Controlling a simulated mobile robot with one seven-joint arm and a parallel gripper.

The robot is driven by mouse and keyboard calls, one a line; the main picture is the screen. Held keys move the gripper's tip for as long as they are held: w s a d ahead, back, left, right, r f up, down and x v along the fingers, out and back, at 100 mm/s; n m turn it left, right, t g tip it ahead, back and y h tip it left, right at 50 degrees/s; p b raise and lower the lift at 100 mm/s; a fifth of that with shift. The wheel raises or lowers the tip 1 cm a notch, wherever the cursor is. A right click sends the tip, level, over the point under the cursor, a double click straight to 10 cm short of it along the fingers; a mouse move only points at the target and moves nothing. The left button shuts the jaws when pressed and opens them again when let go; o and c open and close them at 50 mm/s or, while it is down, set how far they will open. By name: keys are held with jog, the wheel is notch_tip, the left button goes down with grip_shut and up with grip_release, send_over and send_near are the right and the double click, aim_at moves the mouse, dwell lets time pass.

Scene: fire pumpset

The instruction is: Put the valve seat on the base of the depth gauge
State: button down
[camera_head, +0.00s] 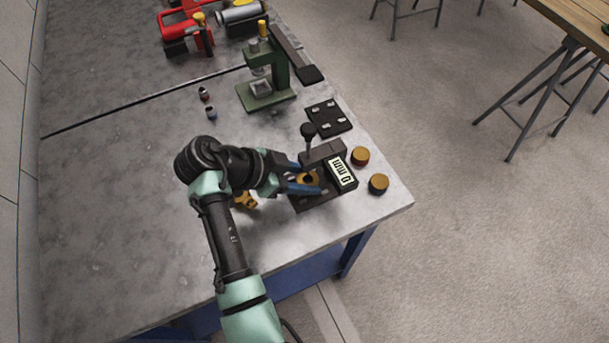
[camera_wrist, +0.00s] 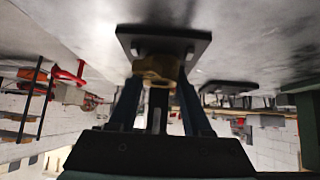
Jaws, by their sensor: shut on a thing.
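The valve seat (camera_head: 311,178) is a brass-coloured ring held between the blue fingers of my gripper (camera_head: 305,179). In the wrist view the brass valve seat (camera_wrist: 158,67) sits between the fingertips (camera_wrist: 160,80), against or very close to a dark square plate. That plate is the base (camera_head: 313,202) of the depth gauge, and it also shows in the wrist view (camera_wrist: 190,41). The depth gauge (camera_head: 323,151) has a black knob on top and a display (camera_head: 342,173) reading 0 mm. My fingers are over the base; whether the seat touches it I cannot tell.
Two brass cylinders (camera_head: 360,156) (camera_head: 378,184) stand right of the gauge. Another brass part (camera_head: 245,200) lies partly behind my arm. A black plate with small metal pieces (camera_head: 328,118) and a green press (camera_head: 266,88) stand farther back. The left table area is clear.

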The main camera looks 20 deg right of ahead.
jog(key=shift+f, duration=0.15)
jog(key=shift+c, duration=1.7)
grip_release()
jog(key=v, duration=1.2)
jog(key=shift+r, duration=0.2)
